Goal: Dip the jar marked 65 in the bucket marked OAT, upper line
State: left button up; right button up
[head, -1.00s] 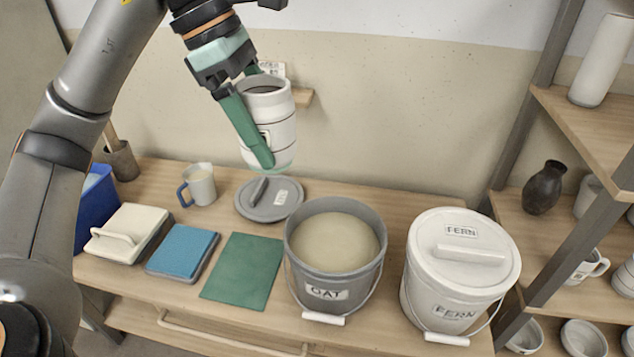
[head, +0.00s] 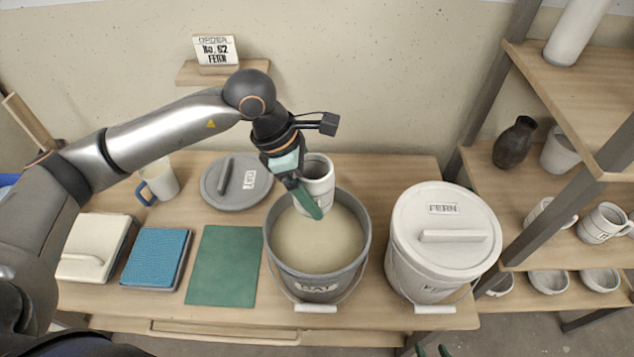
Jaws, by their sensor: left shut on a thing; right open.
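My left gripper (head: 305,196) is shut on a pale jar (head: 320,172) with dark lines round it. The jar is upright, its mouth up, over the back of the open grey bucket marked OAT (head: 314,286). Its lower end is at or inside the rim, partly hidden by a green finger; I cannot tell whether it touches the beige glaze (head: 318,245). No number is readable on the jar. My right gripper (head: 433,351) shows only its green fingertips at the bottom edge, apart and empty.
A lidded white bucket marked FERN (head: 424,275) stands right of OAT. A grey lid (head: 222,195), green mat (head: 222,270), blue pad (head: 156,257), cream handled block (head: 90,240) and mug (head: 160,182) lie left. A card (head: 215,50) reads No. 62 FERN. Shelves stand right.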

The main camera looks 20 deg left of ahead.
pick_arm(q)
jog(key=shift+s+d+f, duration=0.2)
jog(key=shift+d+f, duration=0.25)
jog(key=shift+f, duration=0.35)
notch_tip(320, 180, down, 4)
jog(key=b, duration=0.2)
jog(key=shift+b, duration=0.3)
jog(key=shift+r, duration=0.25)
notch_tip(320, 180, down, 4)
jog(key=b, duration=0.4)
jog(key=shift+f+b, duration=0.2)
jog(key=shift+b, duration=0.1)
